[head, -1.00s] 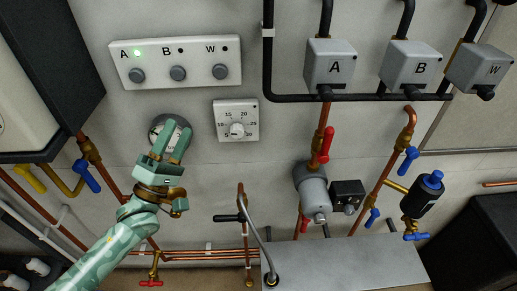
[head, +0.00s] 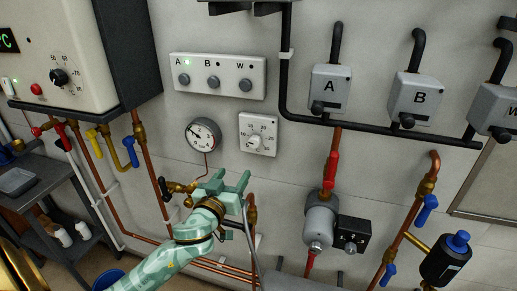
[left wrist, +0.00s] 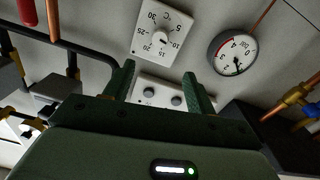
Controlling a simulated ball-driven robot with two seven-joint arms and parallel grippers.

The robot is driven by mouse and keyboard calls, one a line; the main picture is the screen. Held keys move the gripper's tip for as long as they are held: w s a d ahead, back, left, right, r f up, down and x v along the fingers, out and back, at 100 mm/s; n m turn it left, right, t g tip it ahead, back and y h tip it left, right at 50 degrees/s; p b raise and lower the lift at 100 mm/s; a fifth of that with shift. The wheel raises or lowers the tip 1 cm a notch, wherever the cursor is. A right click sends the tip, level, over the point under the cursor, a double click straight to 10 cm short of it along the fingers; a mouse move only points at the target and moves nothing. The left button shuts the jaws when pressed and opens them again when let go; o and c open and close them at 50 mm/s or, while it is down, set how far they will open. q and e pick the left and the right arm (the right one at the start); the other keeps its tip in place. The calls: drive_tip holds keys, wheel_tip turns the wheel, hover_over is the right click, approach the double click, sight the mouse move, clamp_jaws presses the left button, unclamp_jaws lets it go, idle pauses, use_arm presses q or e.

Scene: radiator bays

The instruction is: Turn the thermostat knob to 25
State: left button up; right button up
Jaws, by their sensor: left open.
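The thermostat is a square white wall plate (head: 245,122) with a numbered scale and a small round knob (head: 256,142). The knob's exact setting is too small to read. In the left wrist view the plate (left wrist: 150,50) appears upside down, beyond the fingers, with its scale running from 5 to 30 °C. My left gripper (head: 230,178) is open and empty, below and slightly left of the thermostat, apart from it. Its two fingers also show in the left wrist view (left wrist: 158,82). My right gripper is not in view.
A round pressure gauge (head: 203,135) is left of the thermostat. A switch panel (head: 218,92) with several knobs is above. Copper pipes and valves run below, with a grey pump (head: 320,222) at right. A boiler (head: 62,50) hangs at upper left.

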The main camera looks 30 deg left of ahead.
sight(253, 144)
use_arm(q)
drive_tip(key=x, duration=1.6)
drive_tip(key=shift+w+p, duration=0.15)
drive_tip(key=shift+p, duration=0.2)
drive_tip(key=shift+a, duration=0.1)
drive_tip(key=c, duration=1)
